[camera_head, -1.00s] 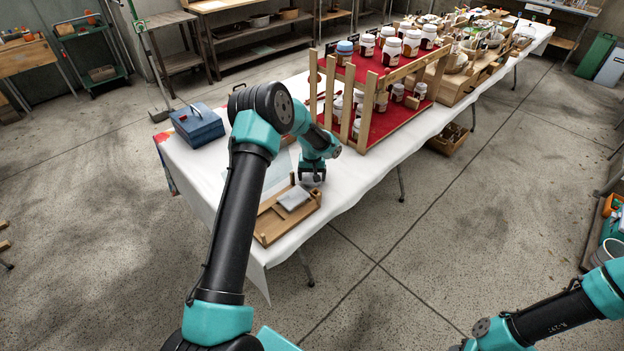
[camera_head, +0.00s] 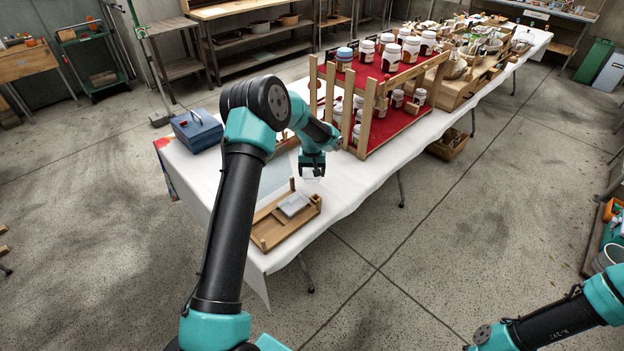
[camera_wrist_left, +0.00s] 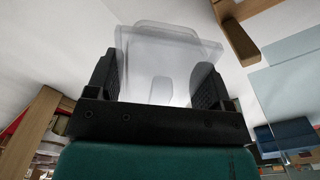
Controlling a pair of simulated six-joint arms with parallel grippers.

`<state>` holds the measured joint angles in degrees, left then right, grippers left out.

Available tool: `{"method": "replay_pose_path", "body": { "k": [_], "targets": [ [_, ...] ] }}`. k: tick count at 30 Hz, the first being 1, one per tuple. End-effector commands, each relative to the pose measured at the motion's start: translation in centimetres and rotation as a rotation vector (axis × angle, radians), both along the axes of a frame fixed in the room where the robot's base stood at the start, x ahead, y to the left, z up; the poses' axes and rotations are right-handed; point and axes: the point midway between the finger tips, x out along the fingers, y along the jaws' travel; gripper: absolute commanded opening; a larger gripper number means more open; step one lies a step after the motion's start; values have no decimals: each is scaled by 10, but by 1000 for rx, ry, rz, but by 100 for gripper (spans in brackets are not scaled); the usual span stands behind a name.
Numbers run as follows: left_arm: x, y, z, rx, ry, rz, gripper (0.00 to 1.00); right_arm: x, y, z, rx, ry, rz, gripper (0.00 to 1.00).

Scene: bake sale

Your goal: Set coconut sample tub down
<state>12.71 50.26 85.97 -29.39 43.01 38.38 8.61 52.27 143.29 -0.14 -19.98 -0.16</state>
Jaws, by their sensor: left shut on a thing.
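The coconut sample tub, a clear translucent container, is between the fingers of my left gripper (camera_head: 312,172). In the left wrist view the tub (camera_wrist_left: 165,62) fills the space between the two black fingers (camera_wrist_left: 166,88). In the head view only a small pale part of it shows under the gripper. The gripper points down over the white table, just behind a wooden tray (camera_head: 268,236). I cannot tell whether the tub touches the cloth. My right gripper is outside the views; only part of the right arm shows at lower right.
The tray holds a pale grey flat block (camera_head: 293,204). A wooden rack (camera_head: 361,128) with red shelves and several jars stands close to the right of my left gripper. A blue box (camera_head: 196,131) sits at the table's left end.

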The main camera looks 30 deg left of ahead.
Motion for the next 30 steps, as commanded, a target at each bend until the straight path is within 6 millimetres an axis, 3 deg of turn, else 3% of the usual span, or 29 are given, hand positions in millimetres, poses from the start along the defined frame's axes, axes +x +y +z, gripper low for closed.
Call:
{"method": "replay_pose_path", "body": {
  "k": [3, 9, 26, 30],
  "targets": [
    [1, 0, 23, 0, -2, -2, 50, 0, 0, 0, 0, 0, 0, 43],
    [0, 0, 44, -1, 0, -1, 50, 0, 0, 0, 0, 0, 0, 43],
    [0, 0, 47, 0, 1, -2, 50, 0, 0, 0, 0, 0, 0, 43],
    [-1, -9, 48, 0, 1, -38, 50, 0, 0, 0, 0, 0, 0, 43]
  ]
}}
